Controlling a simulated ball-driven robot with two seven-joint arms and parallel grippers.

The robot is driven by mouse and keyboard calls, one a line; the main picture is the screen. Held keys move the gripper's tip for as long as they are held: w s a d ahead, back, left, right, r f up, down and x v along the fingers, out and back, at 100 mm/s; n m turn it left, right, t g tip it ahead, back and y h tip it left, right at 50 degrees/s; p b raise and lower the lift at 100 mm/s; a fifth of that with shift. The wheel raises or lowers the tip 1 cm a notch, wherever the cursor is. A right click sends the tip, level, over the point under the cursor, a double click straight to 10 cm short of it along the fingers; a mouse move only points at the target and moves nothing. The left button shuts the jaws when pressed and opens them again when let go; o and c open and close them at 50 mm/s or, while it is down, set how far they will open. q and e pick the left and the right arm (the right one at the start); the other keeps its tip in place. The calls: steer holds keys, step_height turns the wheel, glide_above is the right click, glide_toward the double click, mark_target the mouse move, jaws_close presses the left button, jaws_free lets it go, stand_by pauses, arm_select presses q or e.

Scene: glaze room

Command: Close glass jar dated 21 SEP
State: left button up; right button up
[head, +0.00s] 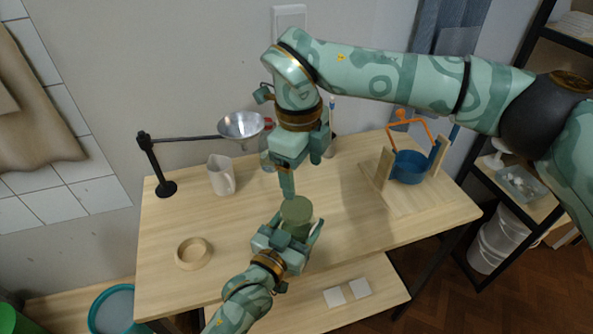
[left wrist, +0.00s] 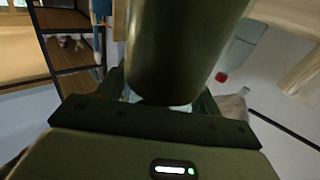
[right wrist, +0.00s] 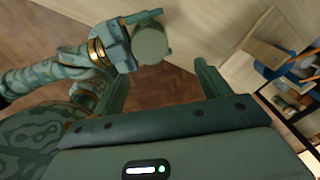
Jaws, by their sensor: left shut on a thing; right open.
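A green cylinder with a flat round top (head: 297,208), which looks like a jar or its lid, is held upright by my left gripper (head: 290,232) above the table's front part. Its dark side fills the upper middle of the left wrist view (left wrist: 180,45), with a pale glassy strip below. Its pale round top shows in the right wrist view (right wrist: 150,44). No date label is readable. My right gripper (head: 287,188) is open and empty, pointing down just above and behind the cylinder. A clear glass vessel (head: 266,160) stands behind it, partly hidden.
On the table (head: 340,225) stand a white pitcher (head: 221,176), a wooden ring-shaped dish (head: 193,253), a black stand (head: 152,165) with a metal funnel (head: 240,126), and a wooden frame with a blue pot (head: 409,168) at right. The table's middle right is clear.

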mark_target(297, 207)
arm_select(q)
steer(key=shift+f, duration=0.1)
arm_select(e)
steer(key=n, duration=0.6)
steer(key=shift+s+a+f+n, duration=0.15)
steer(key=shift+s+f+n, duration=0.1)
steer(key=shift+n, duration=0.15)
steer(key=n, duration=0.3)
steer(key=shift+a, duration=0.1)
steer(key=n, duration=0.5)
steer(key=shift+a+y, duration=0.2)
steer(key=shift+y, duration=0.1)
steer(key=n, duration=0.4)
steer(key=shift+f, duration=0.15)
steer(key=shift+f, duration=3.9)
